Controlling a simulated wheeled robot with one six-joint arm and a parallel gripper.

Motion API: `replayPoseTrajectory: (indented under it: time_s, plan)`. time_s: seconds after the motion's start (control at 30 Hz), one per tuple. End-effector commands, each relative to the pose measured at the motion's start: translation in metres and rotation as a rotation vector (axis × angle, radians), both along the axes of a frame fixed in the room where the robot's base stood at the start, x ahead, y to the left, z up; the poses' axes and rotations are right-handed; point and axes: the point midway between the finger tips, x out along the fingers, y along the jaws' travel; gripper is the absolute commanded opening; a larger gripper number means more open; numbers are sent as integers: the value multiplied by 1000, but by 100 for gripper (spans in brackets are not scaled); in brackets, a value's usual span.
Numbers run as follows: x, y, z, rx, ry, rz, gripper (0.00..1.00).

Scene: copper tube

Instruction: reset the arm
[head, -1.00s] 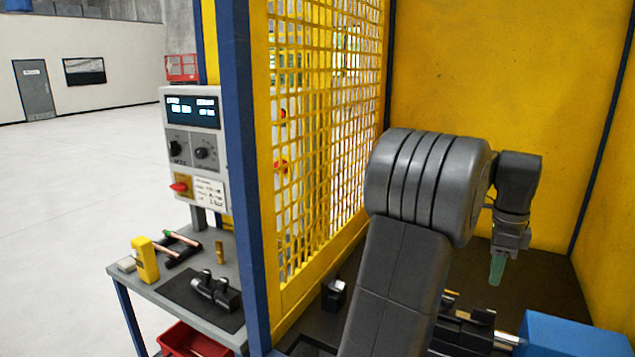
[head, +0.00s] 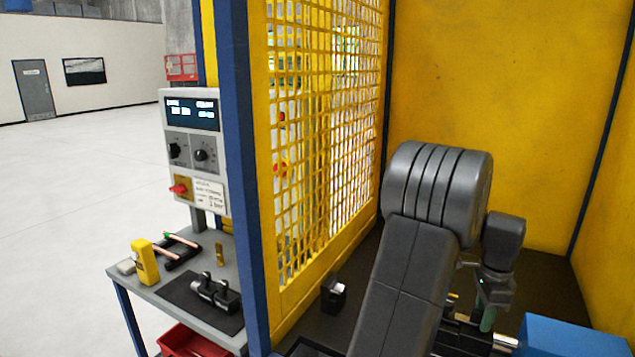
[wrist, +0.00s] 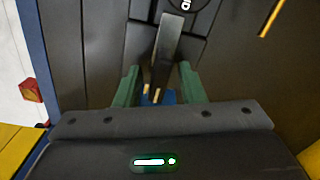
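My gripper (head: 487,322) hangs pointing down inside the yellow enclosure, low over the dark machine (head: 455,335). Its green fingers also show in the wrist view (wrist: 160,82), well apart. A dark grey bar (wrist: 165,48), seen in the wrist view, runs between the fingers, with gaps visible on both sides, so it does not look gripped. Whether this bar is the arm to be reset, I cannot tell. A small blue patch and brass-coloured bits show below the bar's near end. My own arm hides part of the machine in the head view.
A blue block (head: 570,345) stands right of my gripper. A yellow mesh panel (head: 320,130) and blue post (head: 243,180) divide the enclosure from a side table (head: 140,278) with copper tubes (head: 180,240) and a yellow device (head: 145,262). A control box (head: 192,150) stands behind it.

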Motion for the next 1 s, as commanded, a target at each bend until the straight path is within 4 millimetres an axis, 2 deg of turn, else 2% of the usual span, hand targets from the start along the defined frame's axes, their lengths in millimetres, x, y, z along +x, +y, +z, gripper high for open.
replayPoseTrajectory:
  time_s: [0.6, 1.0]
  plan:
    - [0, 0, 0, 0, 0, 476, 36]
    - [0, 0, 1, -1, -1, 556, 36]
